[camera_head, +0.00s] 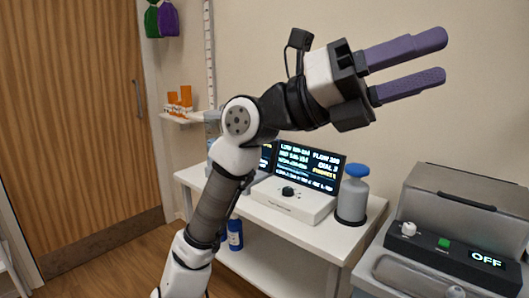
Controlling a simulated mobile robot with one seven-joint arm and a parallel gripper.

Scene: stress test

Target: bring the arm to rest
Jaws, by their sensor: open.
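My gripper (437,58) is at the upper right of the head view, raised in the air and pointing right. Its two purple fingers are apart, and nothing is between them. My arm (222,190) rises from the bottom of the view, bends at a white joint (240,121) and reaches up to the right. The gripper touches nothing that I can see. The arm passes in front of part of the white table and a screen behind it.
A white table (341,236) bears a device with a lit screen (310,166) and a grey bottle with a blue cap (352,195). A grey machine reading OFF (487,260) stands at right. A wall shelf (180,118) holds orange containers. A wooden door (70,120) is at left.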

